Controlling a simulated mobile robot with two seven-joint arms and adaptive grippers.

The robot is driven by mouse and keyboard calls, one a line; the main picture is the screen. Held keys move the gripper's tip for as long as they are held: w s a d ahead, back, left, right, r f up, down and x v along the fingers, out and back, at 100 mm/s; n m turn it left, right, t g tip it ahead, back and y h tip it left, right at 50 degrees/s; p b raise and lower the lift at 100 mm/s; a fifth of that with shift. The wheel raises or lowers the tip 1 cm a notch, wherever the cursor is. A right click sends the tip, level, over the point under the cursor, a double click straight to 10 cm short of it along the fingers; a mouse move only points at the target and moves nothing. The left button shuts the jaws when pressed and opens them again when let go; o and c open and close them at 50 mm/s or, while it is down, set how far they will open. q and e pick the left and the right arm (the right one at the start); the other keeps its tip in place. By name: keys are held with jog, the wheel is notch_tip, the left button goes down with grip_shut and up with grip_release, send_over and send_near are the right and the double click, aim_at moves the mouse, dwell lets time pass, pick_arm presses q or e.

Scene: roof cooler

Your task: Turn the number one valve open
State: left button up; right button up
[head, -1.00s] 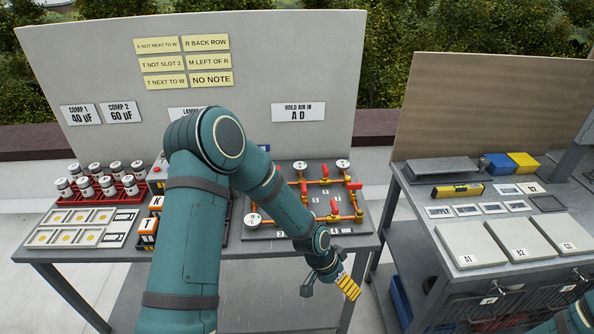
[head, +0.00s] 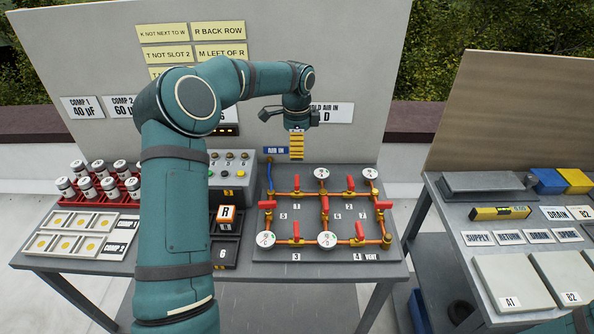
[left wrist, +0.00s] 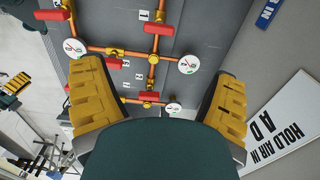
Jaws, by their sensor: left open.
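The pipe board (head: 270,248) carries orange pipes, white gauges and several red-handled valves. A small label that looks like 1 sits just below the upper-left valve (head: 296,184); the digit is hard to read. My left gripper (head: 297,156) is open and empty, pointing down above the back edge of the board, apart from the valves. The left wrist view shows its two yellow fingers spread (left wrist: 160,80), with pipes, gauges and red handles beyond them. A label like 1 shows there beside a red handle (left wrist: 158,28).
A grey box with buttons (head: 228,172) and a block marked R (head: 226,213) stand left of the board. The back panel (head: 385,60) with a HOLD AIR IN sign (left wrist: 280,128) rises close behind my gripper. A second table (head: 450,228) stands right, across a gap.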

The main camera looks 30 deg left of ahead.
aim_at(297, 180)
pick_arm(q)
notch_tip(297, 180, down, 13)
jog(key=shift+s+f+b, duration=0.1)
jog(key=shift+f+b, duration=0.1)
jog(key=shift+b, duration=0.5)
jog(key=c, duration=1.2)
